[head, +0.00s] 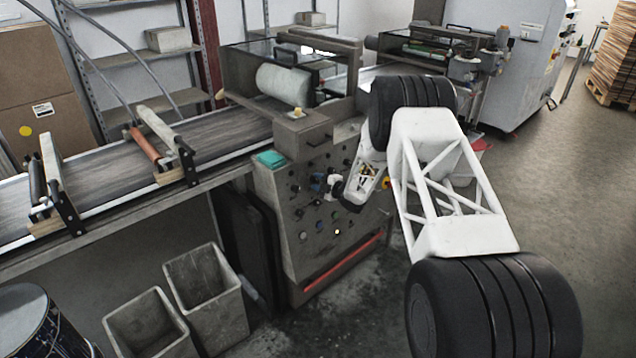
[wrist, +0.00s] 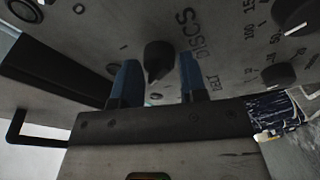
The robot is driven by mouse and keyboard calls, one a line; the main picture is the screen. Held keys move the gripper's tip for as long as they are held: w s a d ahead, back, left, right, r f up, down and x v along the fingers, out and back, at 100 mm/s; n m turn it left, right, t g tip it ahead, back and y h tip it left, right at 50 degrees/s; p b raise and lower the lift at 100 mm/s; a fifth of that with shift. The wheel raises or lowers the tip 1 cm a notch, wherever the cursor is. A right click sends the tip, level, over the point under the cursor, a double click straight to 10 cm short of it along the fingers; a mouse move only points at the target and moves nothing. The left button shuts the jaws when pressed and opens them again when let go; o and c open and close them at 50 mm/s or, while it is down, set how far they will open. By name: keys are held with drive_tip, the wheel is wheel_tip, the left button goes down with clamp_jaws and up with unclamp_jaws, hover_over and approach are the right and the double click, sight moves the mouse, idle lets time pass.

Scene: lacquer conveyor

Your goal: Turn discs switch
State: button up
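The discs switch (wrist: 157,58) is a dark round knob with a pointer ridge. It sits on the grey control panel (head: 300,262), beside lettering that appears to read "DISCS" upside down in the wrist view. My gripper (wrist: 159,76) has two blue fingers spread apart, one on each side of the knob in that view. A gap shows between the knob and each finger, and how deep the knob sits between them is hard to tell. In the head view my gripper (head: 325,183) is at the panel's upper middle, and the switch cannot be made out there.
Another dark knob (wrist: 279,75) and a larger dial (wrist: 296,14) with number markings lie to the right in the wrist view. A conveyor belt (head: 95,172) runs left of the panel. Two grey bins (head: 207,290) stand on the floor below it.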

drive_tip(key=shift+o, duration=1.4)
drive_tip(key=v, duration=0.7)
drive_tip(key=shift+s+d, duration=0.25)
drive_tip(key=shift+d, duration=0.05)
